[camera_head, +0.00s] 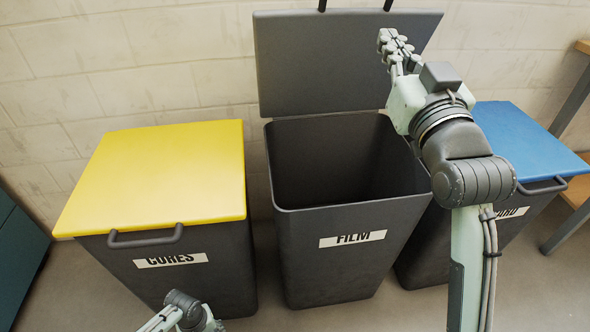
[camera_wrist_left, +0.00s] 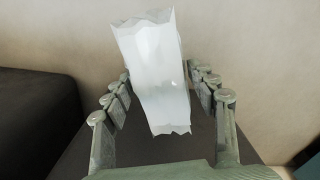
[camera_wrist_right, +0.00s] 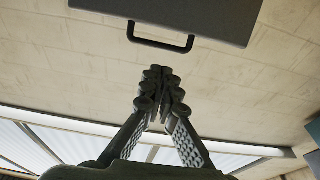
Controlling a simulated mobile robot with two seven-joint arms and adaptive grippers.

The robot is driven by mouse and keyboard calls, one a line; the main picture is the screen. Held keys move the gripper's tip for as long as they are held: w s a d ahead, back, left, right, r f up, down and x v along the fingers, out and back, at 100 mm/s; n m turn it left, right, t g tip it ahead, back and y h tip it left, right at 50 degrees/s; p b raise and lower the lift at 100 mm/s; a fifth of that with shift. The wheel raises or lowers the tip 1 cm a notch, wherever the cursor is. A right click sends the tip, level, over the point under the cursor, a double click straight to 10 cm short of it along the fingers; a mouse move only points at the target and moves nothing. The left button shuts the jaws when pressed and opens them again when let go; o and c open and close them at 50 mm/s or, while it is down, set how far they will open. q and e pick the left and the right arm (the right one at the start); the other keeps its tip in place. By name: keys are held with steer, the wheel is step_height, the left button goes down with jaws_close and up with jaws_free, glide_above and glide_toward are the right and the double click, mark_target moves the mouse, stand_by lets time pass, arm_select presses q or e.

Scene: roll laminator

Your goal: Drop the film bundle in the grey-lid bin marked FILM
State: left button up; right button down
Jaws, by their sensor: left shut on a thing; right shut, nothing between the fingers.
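The film bundle (camera_wrist_left: 155,70) is a white, translucent roll with ragged ends. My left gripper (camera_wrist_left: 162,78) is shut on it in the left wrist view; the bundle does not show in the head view. The dark grey FILM bin (camera_head: 350,245) stands in the middle with its grey lid (camera_head: 320,65) raised against the wall. Its inside looks empty where visible. My right gripper (camera_head: 398,48) is shut and empty, in front of the lid's right part. The right wrist view shows its closed fingers (camera_wrist_right: 160,88) below the lid handle (camera_wrist_right: 160,38).
The bin marked CORES (camera_head: 200,265), with a shut yellow lid (camera_head: 160,175), stands left of the FILM bin. A bin with a shut blue lid (camera_head: 525,145) stands right, its label partly hidden by my right arm. A wooden-topped table (camera_head: 583,47) is at the far right.

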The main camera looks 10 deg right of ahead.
arm_select(q)
steer(key=shift+s+f+b, duration=0.1)
steer(key=shift+f+b, duration=0.3)
steer(key=shift+f, duration=0.25)
step_height(320, 180, down, 2)
steer(key=shift+f+b, duration=0.2)
steer(key=shift+b, duration=1.05)
steer(key=shift+r+p, duration=0.55)
arm_select(e)
glide_toward(353, 8)
steer(key=w+r, duration=0.4)
steer(key=shift+w, duration=0.2)
arm_select(q)
steer(key=shift+r, duration=0.1)
arm_select(e)
steer(key=shift+r, duration=0.25)
